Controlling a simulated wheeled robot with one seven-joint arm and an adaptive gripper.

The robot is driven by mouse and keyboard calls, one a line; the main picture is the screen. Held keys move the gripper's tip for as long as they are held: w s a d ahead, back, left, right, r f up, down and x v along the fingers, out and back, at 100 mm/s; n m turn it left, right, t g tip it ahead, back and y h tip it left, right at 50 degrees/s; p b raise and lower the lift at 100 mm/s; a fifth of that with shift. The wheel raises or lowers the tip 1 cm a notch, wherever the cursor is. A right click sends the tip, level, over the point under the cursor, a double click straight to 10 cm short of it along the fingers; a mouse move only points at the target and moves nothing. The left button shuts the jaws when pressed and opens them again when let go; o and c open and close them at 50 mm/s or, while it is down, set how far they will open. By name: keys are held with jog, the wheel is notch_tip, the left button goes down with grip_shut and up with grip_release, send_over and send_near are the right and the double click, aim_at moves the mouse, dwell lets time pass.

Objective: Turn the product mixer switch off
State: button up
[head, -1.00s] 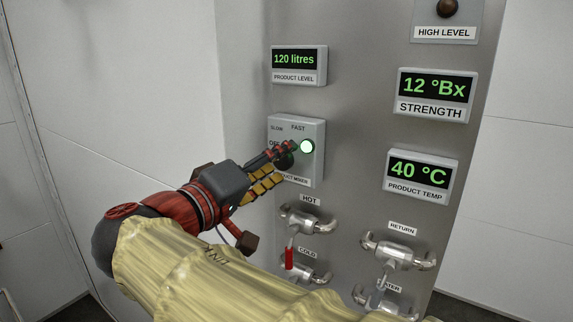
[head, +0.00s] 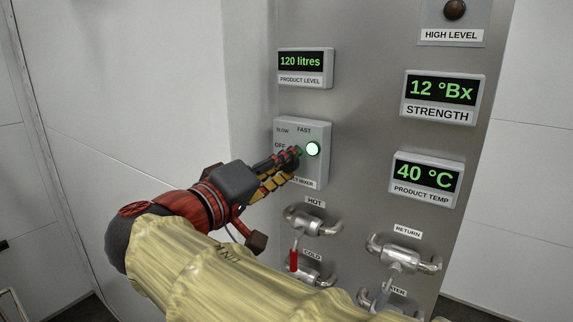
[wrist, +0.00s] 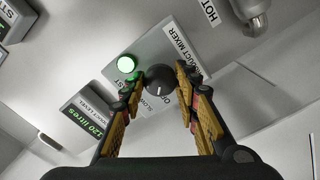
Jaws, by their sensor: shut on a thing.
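The product mixer switch is a round black knob (wrist: 159,78) with a short white mark, on a grey box (head: 313,176) labelled SLOW, FAST and OFF. In the wrist view the knob sits between my two fingertips, with its mark toward the lower side; I cannot tell exactly which label it points to. My gripper (head: 291,160) is shut on the knob. In the head view the fingers hide most of the knob. A round lamp (head: 312,149) on the box glows green, and it also shows in the wrist view (wrist: 127,64).
Above the box is the 120 litres display (head: 305,67). The strength display (head: 439,97) and temperature display (head: 426,178) are at the right. The hot valve (head: 312,222) with a red handle (head: 293,260) is just below the box. The return valve (head: 403,257) is lower right.

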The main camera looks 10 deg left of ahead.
jog(key=shift+c, duration=0.9)
jog(key=n+p, duration=0.7)
jog(key=n, duration=0.1)
jog(key=shift+n, duration=0.4)
jog(key=shift+f, duration=0.1)
jog(key=o, duration=1.1)
jog(key=shift+o, duration=0.2)
